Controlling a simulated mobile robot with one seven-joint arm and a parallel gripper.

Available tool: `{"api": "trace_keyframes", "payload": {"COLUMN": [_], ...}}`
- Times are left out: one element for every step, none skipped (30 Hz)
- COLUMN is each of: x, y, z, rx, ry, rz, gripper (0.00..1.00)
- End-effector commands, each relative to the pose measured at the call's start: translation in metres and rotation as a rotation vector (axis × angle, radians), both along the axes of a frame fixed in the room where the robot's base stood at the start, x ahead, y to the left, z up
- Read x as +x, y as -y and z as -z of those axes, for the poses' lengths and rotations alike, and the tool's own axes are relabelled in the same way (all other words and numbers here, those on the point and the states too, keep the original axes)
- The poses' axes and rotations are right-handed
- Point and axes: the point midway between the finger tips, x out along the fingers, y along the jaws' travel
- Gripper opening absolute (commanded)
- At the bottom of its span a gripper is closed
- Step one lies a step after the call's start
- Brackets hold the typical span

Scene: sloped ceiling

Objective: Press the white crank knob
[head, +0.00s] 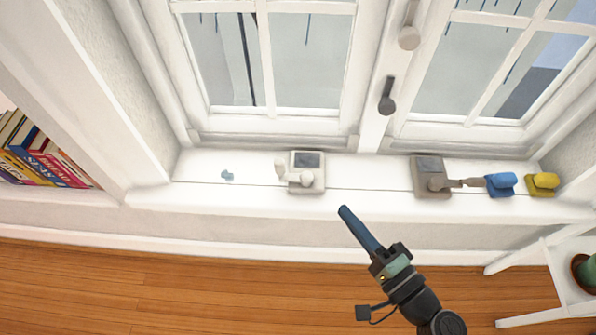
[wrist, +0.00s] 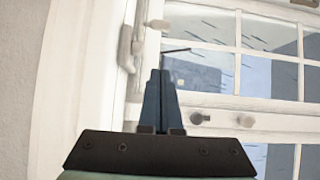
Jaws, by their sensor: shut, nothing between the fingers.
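A white crank device (head: 314,178) with a dark screen sits on the window sill, left of centre in the head view. Its small white crank knob (head: 280,170) sticks out at the left end of its crank arm. My gripper (head: 344,211) has long blue fingers, shut together with nothing between them. In the head view its tips are below and to the right of the white device, apart from it. In the wrist view the blue fingers (wrist: 160,75) point up toward the window side. I cannot make out the white crank knob for certain in the wrist view.
On the sill stand a grey crank device (head: 425,165), a blue object (head: 501,185), a yellow object (head: 542,184) and a small bluish piece (head: 227,175). Window handles (head: 387,96) hang behind. A white stand (head: 565,262) is at right. The sill between the crank devices is clear.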

Motion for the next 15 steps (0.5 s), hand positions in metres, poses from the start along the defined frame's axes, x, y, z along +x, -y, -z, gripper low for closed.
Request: {"api": "trace_keyframes", "payload": {"x": [-0.001,-0.001,-0.001,-0.001,-0.001,-0.001,-0.001,-0.001,0.0,0.0,0.001,0.003,0.005,0.007,0.011], "y": [0.0,0.0,0.0,0.0,0.0,0.0,0.0,0.0,0.0,0.0,-0.001,-0.002,-0.004,-0.005,-0.008], "z": [0.0,0.0,0.0,0.0,0.0,0.0,0.0,0.0,0.0,0.0,0.0,0.0,0.001,0.001,0.001], "rx": [0.006,0.006,0.006,0.006,0.005,0.005,0.005,0.004,0.004,0.004,0.004,0.003,0.003,0.003,0.003], "ry": [-0.001,0.0,0.0,0.001,0.0,0.0,0.0,0.001,0.001,0.001,0.001,0.0,0.0,0.0,0.0], "rz": [0.001,0.001,0.0,0.0,0.0,0.001,0.001,0.001,0.001,0.0,0.0,0.0,0.0,-0.001,-0.001], "gripper": [0.0,0.0,0.0,0.0,0.0,0.0,0.0,0.0,0.0,0.0,0.0,0.0,0.0,0.0,0.0]}}
